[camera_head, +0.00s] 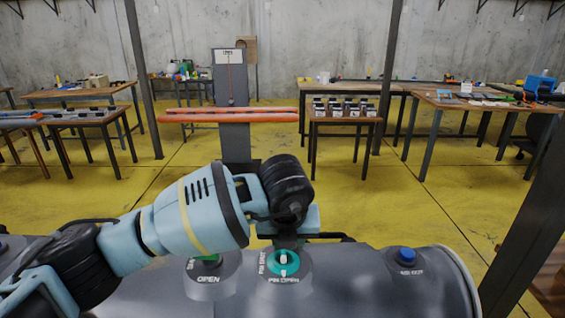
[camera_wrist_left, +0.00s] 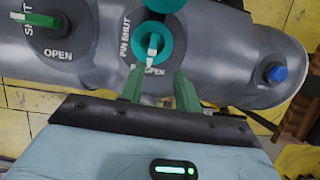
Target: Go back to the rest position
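My left gripper (camera_wrist_left: 158,82) is over the grey inflatable boat tube (camera_head: 370,278). In the left wrist view its two green fingertips are apart with nothing held between them. They are close to a round teal valve (camera_head: 285,263) with a white pointer, marked "PIN SHUT" and "PIN OPEN"; it also shows in the left wrist view (camera_wrist_left: 165,42). I cannot tell if the fingers touch it. In the head view my left arm comes in from the left and hides part of the tube, and its fingertips are hard to make out. My right gripper is not in view.
A green-handled valve (camera_wrist_left: 38,20) marked "SHUT" and "OPEN" lies left of the teal one. A blue cap (camera_head: 407,255) is on the tube at right. A dark post (camera_head: 530,220) stands at right. Tables (camera_head: 345,118) and an orange-barred stand (camera_head: 232,115) are beyond clear yellow floor.

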